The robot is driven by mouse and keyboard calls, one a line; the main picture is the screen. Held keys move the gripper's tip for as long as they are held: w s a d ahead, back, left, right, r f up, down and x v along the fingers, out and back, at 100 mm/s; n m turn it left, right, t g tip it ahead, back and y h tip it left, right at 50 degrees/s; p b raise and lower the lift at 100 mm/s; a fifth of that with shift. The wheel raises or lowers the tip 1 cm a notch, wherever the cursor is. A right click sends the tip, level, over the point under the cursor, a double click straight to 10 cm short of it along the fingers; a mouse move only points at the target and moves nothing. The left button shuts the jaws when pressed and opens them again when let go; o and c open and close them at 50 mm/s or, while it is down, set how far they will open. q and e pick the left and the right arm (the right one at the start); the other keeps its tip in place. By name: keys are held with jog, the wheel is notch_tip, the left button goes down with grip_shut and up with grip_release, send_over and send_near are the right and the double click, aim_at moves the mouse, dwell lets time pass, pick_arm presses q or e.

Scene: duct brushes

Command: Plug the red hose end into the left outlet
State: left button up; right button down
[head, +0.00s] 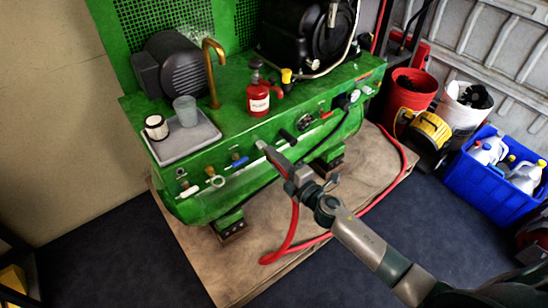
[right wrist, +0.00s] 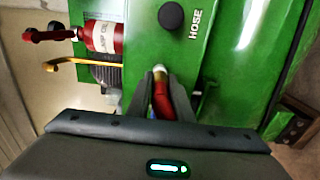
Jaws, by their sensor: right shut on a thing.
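The red hose (head: 292,228) hangs from my right gripper (head: 272,154) and loops over the floor mat. In the right wrist view, my right gripper (right wrist: 162,88) is shut on the red hose end (right wrist: 162,100). A pale metal tip (right wrist: 160,72) sticks out past the fingers, towards the green panel. In the head view the gripper is in front of the green machine's front face (head: 200,200), which carries a row of small fittings and a blue-handled valve (head: 240,160). Which fitting is the left outlet, and whether the tip touches one, I cannot tell. My left gripper is out of view.
A grey tray (head: 190,148) with a cup and a jar, a brass spout (head: 212,75) and a red bottle (head: 258,97) are on the machine top. A black knob (right wrist: 171,15) is beside the word HOSE. Buckets and a blue crate (head: 490,190) stand right.

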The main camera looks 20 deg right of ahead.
jog(key=shift+w+a, duration=0.15)
jog(key=shift+w, duration=0.3)
jog(key=c, duration=1.5)
grip_release()
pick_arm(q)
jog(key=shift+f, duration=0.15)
pick_arm(e)
jog(key=shift+s, duration=0.35)
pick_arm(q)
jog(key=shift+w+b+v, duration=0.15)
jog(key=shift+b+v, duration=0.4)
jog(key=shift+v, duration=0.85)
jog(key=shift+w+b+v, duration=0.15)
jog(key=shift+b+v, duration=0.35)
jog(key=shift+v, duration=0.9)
pick_arm(e)
jog(key=shift+v, duration=8.4)
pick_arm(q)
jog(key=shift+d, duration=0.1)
pick_arm(e)
jog(key=shift+w, duration=0.1)
